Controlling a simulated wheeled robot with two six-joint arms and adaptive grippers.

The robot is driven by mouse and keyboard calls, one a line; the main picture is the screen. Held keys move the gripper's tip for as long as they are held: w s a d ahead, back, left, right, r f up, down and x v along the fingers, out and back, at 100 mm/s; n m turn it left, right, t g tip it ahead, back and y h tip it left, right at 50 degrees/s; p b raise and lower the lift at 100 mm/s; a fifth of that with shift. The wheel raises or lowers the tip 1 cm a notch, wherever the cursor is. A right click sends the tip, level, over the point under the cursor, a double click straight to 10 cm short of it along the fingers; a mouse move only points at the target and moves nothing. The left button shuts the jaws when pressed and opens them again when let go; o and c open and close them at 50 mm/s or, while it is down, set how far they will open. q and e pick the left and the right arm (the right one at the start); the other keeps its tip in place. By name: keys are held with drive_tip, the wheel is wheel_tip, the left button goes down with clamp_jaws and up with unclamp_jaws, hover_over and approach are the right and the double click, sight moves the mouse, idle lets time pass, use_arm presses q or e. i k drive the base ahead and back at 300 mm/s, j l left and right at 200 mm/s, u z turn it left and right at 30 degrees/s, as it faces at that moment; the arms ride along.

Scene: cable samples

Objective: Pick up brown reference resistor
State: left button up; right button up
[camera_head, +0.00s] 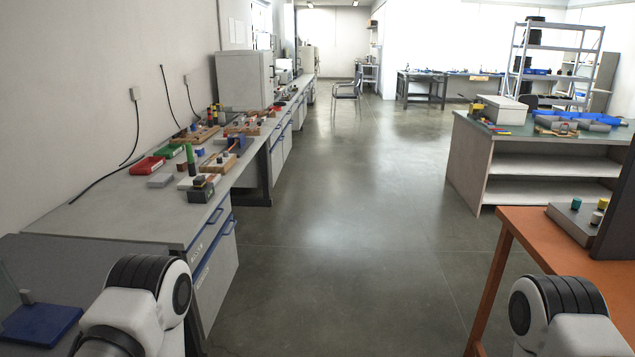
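I cannot single out a brown reference resistor; the small parts are too far off to tell apart. Several brown-based pieces stand on the long grey bench (120,215) at the left, among them a brown block (219,163) near a green cylinder (191,158). Only white and black links of my two arms show at the bottom left and bottom right. Neither gripper is in view, so whether they are open or shut is hidden.
A dark box (201,190) stands by the bench edge. An orange table (545,240) is close at right, with a green-topped workbench (500,128) beyond. The grey floor (340,230) between is clear.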

sight(181, 165)
drive_tip(key=i+u, duration=0.15)
drive_tip(key=i, duration=0.3)
drive_tip(key=i+l+u, duration=0.15)
drive_tip(key=i, duration=0.3)
drive_tip(key=i+l+u, duration=0.15)
drive_tip(key=i, duration=0.35)
drive_tip(key=i+l+u, duration=0.2)
drive_tip(key=i, duration=0.2)
drive_tip(key=i+l+u, duration=0.15)
drive_tip(key=i+l, duration=0.15)
drive_tip(key=i, duration=0.15)
drive_tip(key=i+l+u, duration=0.75)
drive_tip(key=l, duration=0.25)
drive_tip(key=i+j, duration=0.05)
drive_tip(key=i, duration=0.05)
